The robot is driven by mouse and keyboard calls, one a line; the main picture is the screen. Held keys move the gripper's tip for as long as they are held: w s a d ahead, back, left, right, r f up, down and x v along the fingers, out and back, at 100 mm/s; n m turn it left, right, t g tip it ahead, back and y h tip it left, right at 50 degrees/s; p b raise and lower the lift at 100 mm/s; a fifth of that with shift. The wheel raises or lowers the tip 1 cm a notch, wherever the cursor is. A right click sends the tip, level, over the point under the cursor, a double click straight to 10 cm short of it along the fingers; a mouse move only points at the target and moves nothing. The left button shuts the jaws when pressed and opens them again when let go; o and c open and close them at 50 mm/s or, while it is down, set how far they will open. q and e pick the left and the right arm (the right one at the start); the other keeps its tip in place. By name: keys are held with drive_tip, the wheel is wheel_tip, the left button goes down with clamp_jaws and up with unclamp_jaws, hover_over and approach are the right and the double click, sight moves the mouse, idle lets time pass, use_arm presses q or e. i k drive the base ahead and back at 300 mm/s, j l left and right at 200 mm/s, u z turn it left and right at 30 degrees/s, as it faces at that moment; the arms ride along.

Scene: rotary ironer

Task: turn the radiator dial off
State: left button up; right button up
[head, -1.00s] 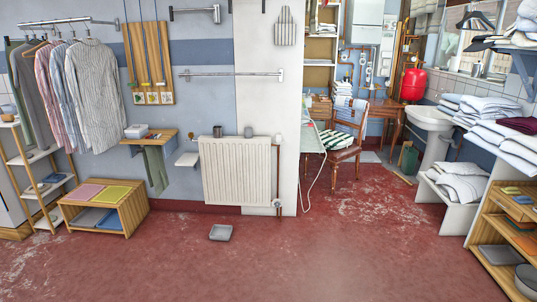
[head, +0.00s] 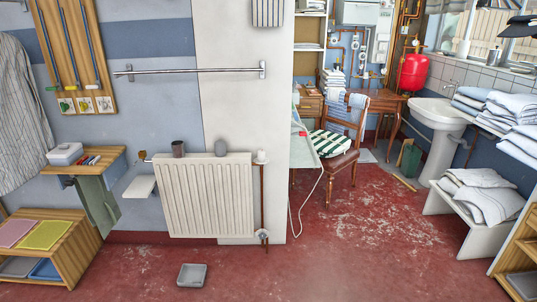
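A white ribbed radiator (head: 207,197) hangs on the wall left of the picture's centre. At its upper right, a small white knob-like piece (head: 261,157) sits near the top of a copper-coloured pipe (head: 263,195). At the lower right, a small grey and white valve-like fitting (head: 262,235) sits near the floor. Both are too small for me to read any marking or setting, and I cannot tell which is the dial. Neither of my grippers is in the head view.
A grey tray (head: 192,275) lies on the red floor in front. An ironing board (head: 303,148) with a hanging white cord (head: 303,208) and a chair (head: 343,160) stand to the right. Open floor lies before the radiator.

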sight(261, 153)
drive_tip(key=i+z, duration=0.1)
drive_tip(key=i, duration=0.5)
drive_tip(key=i+j+z, duration=0.15)
drive_tip(key=i, duration=0.5)
drive_tip(key=i+j+z, duration=0.1)
drive_tip(key=i, duration=0.5)
